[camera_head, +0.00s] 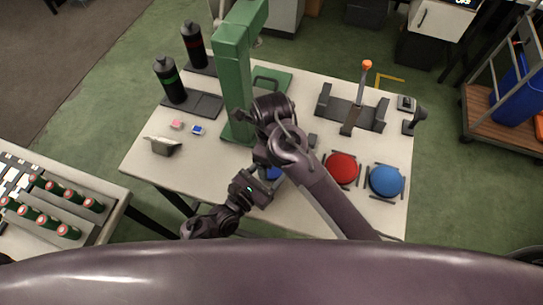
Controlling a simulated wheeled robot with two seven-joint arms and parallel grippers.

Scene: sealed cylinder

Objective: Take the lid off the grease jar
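A blue round thing (273,173), possibly the grease jar or its lid, shows only in part between my two arms on the white table. My arms cover the rest of it. My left gripper (266,181) reaches in from the lower left and is close beside it. My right gripper (264,155) is bunched up under its own wrist just above and left of the blue thing. The fingers of both grippers are too small and covered to tell whether they touch it. A red round top (341,167) and a blue round top (387,181) sit in dark holders to the right.
A tall green press (234,80) stands on the table (150,178) behind my arms. Two dark bottles (170,80) stand at the back left. A dark fixture with an orange-knobbed lever (366,68) is at the back right. A rack of green cylinders (60,205) is at the left.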

